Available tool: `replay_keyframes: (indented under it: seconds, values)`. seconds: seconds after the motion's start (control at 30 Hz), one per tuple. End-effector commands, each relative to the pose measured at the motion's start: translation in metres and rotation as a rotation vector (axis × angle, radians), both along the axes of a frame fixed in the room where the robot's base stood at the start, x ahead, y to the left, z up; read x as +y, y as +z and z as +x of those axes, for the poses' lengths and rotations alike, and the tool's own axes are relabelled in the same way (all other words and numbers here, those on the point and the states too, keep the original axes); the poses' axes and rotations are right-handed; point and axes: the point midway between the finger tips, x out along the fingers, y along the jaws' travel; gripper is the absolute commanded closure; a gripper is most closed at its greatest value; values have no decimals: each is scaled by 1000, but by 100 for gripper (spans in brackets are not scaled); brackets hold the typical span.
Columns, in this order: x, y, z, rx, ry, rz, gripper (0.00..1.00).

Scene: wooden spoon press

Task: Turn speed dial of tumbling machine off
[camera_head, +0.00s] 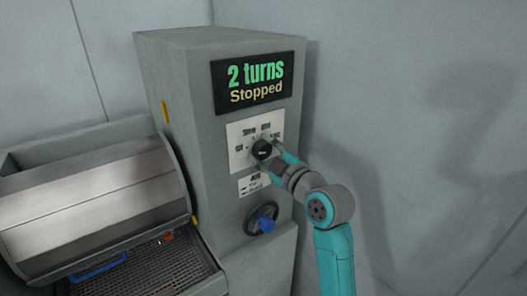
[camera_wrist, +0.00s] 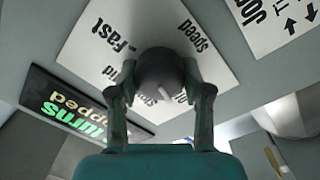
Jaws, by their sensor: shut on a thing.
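The tumbling machine (camera_head: 185,75) is a grey cabinet with a display (camera_head: 253,83) reading "2 turns" and "Stopped". Below the display, a white panel (camera_head: 236,132) carries the black round speed dial (camera_head: 262,149). My gripper (camera_head: 270,158) reaches the dial from the lower right. In the wrist view its two fingers (camera_wrist: 160,95) are shut around the sides of the dial (camera_wrist: 158,68).
A blue knob (camera_head: 264,219) on a dark round base sits below the dial, under a small arrow label (camera_head: 252,185). A metal drum (camera_head: 88,198) is at the left, above a mesh tray (camera_head: 150,268) with a blue-handled item. Free room lies right of the cabinet.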

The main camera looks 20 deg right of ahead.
Motion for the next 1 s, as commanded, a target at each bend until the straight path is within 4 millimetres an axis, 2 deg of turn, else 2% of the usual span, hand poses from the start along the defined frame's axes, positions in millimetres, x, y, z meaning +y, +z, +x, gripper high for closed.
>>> replay_keyframes:
  seconds: [0.03, 0.07, 0.13, 0.17, 0.57, 0.67, 1.0]
  values:
    - [0, 0, 0, 1, 0, -1, 86]
    - [0, 0, 0, 1, 0, -1, 46]
    - [0, 0, 0, 1, 0, -1, 29]
    - [0, 0, 0, 1, 0, 0, 26]
    - [-2, 0, -5, 0, 0, 0, 26]
    - [-5, -1, -17, 1, -1, 1, 26]
    - [-25, -4, -80, 1, -2, 0, 26]
